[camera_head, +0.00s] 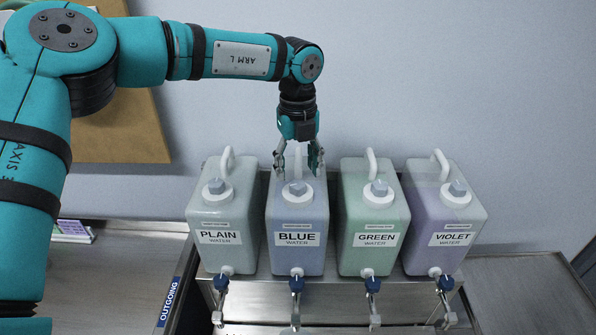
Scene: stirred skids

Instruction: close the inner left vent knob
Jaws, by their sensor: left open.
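Several jugs stand in a row, each with a pale handle, a white cap with a grey-blue knob on top, and a tap at the lower front. The inner left one is the blue water jug (297,256), and its vent knob (297,188) sits in the cap on its sloped top. My left gripper (298,172) points down with its fingers open, just above and behind this knob in the picture. The jug's handle is mostly hidden between and behind the fingers. I cannot tell whether the fingers touch anything. My right gripper is not in view.
The plain water jug (224,256) stands to the left; the green water jug (369,258) and violet water jug (440,256) stand to the right. All rest on a metal stand. A counter edge marked OUTGOING (169,302) is at lower left. A bare metal surface (530,290) lies right.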

